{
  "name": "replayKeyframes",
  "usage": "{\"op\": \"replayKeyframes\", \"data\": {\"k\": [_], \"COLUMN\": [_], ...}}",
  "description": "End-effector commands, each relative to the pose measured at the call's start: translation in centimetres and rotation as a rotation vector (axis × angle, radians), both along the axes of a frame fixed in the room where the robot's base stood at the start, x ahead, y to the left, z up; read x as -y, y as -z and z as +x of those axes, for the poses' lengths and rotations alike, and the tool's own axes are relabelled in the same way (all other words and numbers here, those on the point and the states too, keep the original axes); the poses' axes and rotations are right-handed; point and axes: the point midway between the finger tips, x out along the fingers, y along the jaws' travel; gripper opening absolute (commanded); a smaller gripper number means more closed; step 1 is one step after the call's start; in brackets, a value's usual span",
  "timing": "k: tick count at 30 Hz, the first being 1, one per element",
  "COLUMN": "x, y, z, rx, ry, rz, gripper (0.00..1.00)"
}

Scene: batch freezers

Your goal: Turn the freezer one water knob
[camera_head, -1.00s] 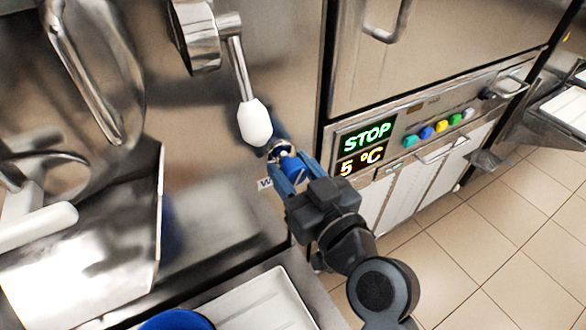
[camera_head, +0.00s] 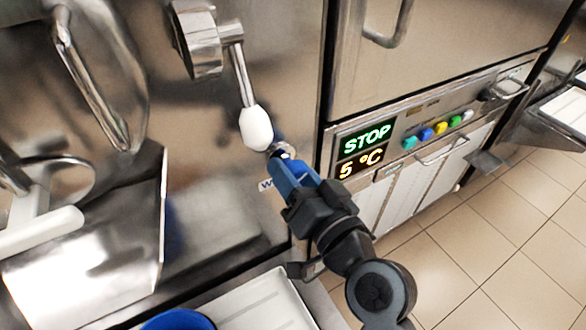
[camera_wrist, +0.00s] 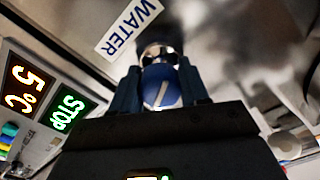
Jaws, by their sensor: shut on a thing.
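The water knob is a blue round knob (camera_wrist: 161,86) with a white line on its face, on the steel front panel. In the wrist view it sits between my two blue fingers, beside a white label reading WATER (camera_wrist: 129,27). In the head view the knob (camera_head: 296,168) is partly hidden by the fingers, below the white-tipped lever. My gripper (camera_head: 284,165) is shut on the knob. In the wrist view the white line runs slanted.
The lever with a white handle (camera_head: 256,128) hangs just above my fingertips. A display panel (camera_head: 364,150) reading STOP and 5 °C is to the right, with coloured buttons beside it. A white tray (camera_head: 262,304) and a blue container (camera_head: 178,320) are below.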

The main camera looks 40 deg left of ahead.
Motion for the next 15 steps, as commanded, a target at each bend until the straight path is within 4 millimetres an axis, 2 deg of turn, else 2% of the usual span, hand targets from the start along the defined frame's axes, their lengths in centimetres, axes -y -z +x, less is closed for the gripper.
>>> {"op": "replayKeyframes", "data": {"k": [15], "x": [-0.15], "y": [-0.09], "z": [-0.29], "rx": [-0.384], "ry": [-0.006], "rz": [0.156], "gripper": [0.14]}}
